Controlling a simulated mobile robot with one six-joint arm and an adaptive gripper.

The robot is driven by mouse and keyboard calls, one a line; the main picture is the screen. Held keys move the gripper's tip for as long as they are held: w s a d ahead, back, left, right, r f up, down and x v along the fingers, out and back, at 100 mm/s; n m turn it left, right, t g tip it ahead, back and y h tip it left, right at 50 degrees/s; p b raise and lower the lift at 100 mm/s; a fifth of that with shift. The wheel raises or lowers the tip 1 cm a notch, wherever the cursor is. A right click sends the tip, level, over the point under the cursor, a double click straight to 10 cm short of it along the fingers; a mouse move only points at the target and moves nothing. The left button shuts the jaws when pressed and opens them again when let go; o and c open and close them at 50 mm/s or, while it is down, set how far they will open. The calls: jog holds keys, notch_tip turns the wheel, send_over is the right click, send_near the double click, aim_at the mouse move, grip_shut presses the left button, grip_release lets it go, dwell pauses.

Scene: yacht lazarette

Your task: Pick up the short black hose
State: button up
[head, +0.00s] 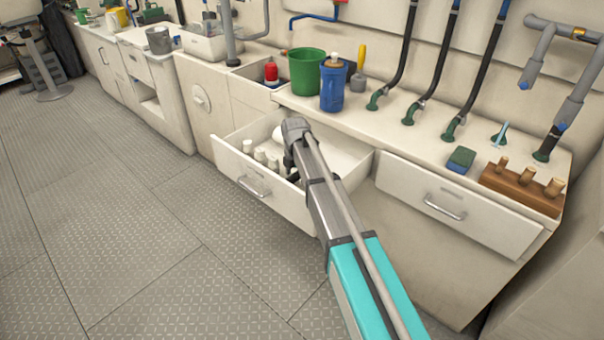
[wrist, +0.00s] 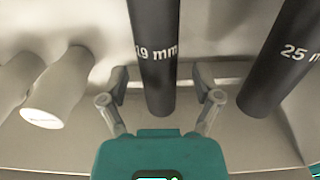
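In the wrist view, a black hose piece marked "19 mm" (wrist: 157,50) lies between the two fingers of my gripper (wrist: 161,82). The fingers are spread, with a gap on each side of it. A second black piece marked "25 mm" (wrist: 275,70) lies to the right, outside the fingers. The far ends of both are cut off, so I cannot compare their lengths. In the head view, my gripper (head: 291,164) reaches down into an open drawer (head: 262,205); my arm hides most of what is around it.
White cylindrical pieces (wrist: 58,90) lie left of the fingers; several also stand in the drawer's left part (head: 262,156). The drawer walls are close around the gripper. A green bucket (head: 306,72) and blue bottle (head: 333,88) stand on the counter above.

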grip_shut()
jog(key=shift+r, duration=0.2)
notch_tip(320, 180, up, 10)
jog(key=p, duration=1)
jog(key=shift+f, duration=0.2)
jog(key=shift+r, duration=0.1)
dwell(0.6)
notch_tip(320, 180, up, 34)
jog(key=p, duration=3.5)
send_over(296, 173)
jog(key=shift+r, duration=0.15)
jog(key=shift+s+b, duration=0.1)
jog(key=shift+b, duration=0.2)
